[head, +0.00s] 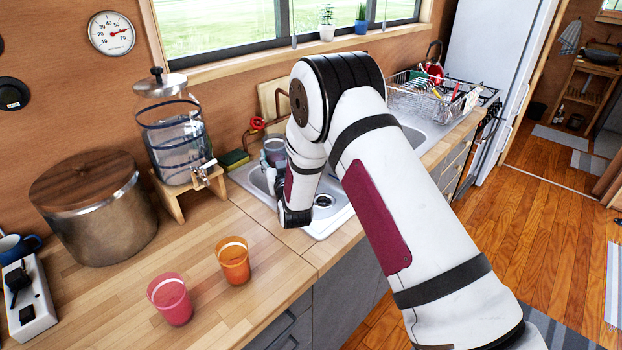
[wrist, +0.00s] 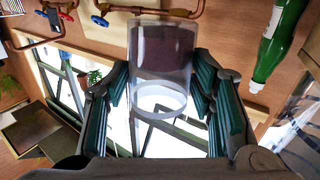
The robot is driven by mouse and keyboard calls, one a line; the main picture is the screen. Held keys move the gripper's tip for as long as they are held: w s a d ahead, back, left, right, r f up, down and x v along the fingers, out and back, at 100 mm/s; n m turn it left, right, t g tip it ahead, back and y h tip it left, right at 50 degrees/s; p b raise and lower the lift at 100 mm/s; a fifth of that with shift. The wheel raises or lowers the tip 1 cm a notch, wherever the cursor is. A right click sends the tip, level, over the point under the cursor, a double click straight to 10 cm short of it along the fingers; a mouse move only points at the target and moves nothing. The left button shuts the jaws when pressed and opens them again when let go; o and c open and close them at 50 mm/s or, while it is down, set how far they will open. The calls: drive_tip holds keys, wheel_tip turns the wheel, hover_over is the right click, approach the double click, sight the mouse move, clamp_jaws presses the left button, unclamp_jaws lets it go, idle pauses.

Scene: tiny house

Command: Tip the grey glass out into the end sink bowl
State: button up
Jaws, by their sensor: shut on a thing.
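The grey glass (wrist: 160,50) is between the two teal-padded fingers of my gripper (wrist: 163,90) in the wrist view. It is see-through, with a darker grey-purple part and a pale ring. In the head view the grey glass (head: 274,147) shows beside my wrist, above the end sink bowl (head: 262,181) nearest the drink dispenser. My arm hides much of the gripper and part of the bowl. I cannot tell how far the glass is tilted, or whether liquid is in it. A drain (head: 323,201) shows in the sink to the right of my wrist.
An orange glass (head: 233,262) and a pink glass (head: 170,300) stand on the counter. A glass dispenser (head: 175,135) on a wooden stand and a large lidded pot (head: 98,215) are left of the sink. A green bottle (wrist: 281,35) and copper pipes (wrist: 150,10) show near my gripper.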

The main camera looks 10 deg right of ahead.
drive_tip(key=shift+d, duration=0.1)
drive_tip(key=w+d+f+m+g+y+b, duration=0.1)
drive_tip(key=d+f+m, duration=0.3)
drive_tip(key=m, duration=0.7)
drive_tip(key=shift+f+g+b, duration=0.6)
drive_tip(key=shift+f+b, duration=0.05)
drive_tip(key=shift+f, duration=0.15)
drive_tip(key=shift+w+d+f+m+y, duration=0.1)
drive_tip(key=shift+f+m+y, duration=0.2)
drive_tip(key=shift+f, duration=0.05)
drive_tip(key=shift+w+d+f+m+y+b, duration=0.15)
drive_tip(key=shift+d+f+m+y+b, duration=0.25)
drive_tip(key=shift+f+m+b, duration=0.35)
drive_tip(key=shift+w+d+f+m+g, duration=0.1)
drive_tip(key=shift+d+f+m+g, duration=0.2)
drive_tip(key=shift+d+m, duration=0.15)
idle(0.5)
